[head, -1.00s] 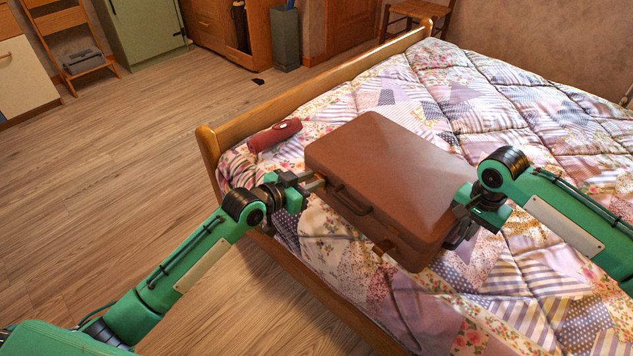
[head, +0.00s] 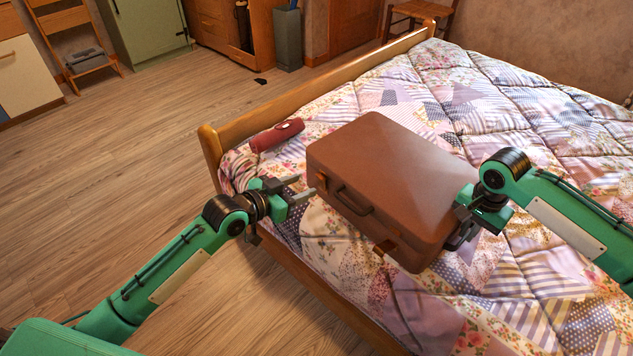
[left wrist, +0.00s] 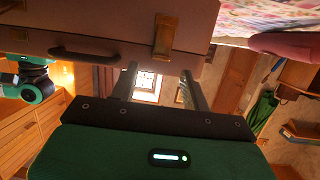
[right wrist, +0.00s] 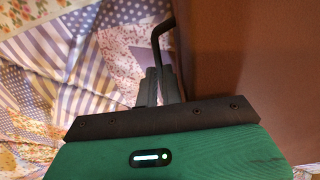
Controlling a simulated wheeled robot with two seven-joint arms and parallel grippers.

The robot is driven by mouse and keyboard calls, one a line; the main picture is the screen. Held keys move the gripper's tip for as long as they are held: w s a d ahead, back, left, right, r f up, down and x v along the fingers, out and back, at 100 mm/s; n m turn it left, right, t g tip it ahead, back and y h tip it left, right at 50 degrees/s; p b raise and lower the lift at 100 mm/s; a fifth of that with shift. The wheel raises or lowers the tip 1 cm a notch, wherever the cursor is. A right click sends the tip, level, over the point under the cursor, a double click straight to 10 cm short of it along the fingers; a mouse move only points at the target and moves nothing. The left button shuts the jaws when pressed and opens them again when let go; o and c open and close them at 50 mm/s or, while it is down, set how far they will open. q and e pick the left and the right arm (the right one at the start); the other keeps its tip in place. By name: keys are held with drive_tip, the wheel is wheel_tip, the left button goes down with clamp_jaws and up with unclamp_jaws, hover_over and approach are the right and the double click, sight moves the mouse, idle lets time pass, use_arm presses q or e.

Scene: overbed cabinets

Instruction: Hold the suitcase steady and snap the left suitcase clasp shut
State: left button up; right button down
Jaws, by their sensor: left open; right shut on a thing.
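The closed brown suitcase (head: 395,165) lies flat on the bed. Its left clasp (head: 323,183) is a small brass piece on the front; in the left wrist view the clasp (left wrist: 163,36) lies flat across the lid seam and looks shut. The right clasp (head: 384,247) sticks out from the front. My left gripper (head: 303,189) is open and empty, just off the front left corner, its fingertips apart from the clasp. My right gripper (head: 466,213) is shut on a dark side handle (right wrist: 158,40) at the suitcase's right end.
The front carry handle (head: 352,202) sits between the clasps. A red rolled item (head: 277,135) lies on the quilt (head: 545,130) behind the left gripper. The wooden bed frame (head: 310,290) runs below the suitcase's front.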

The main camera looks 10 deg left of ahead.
use_arm(q)
drive_tip(key=v, duration=0.7)
use_arm(e)
drive_tip(key=c, duration=1.5)
unclamp_jaws()
wheel_tip(320, 180, up, 12)
drive_tip(key=shift+r, duration=0.1)
use_arm(q)
drive_tip(key=shift+s, duration=0.1)
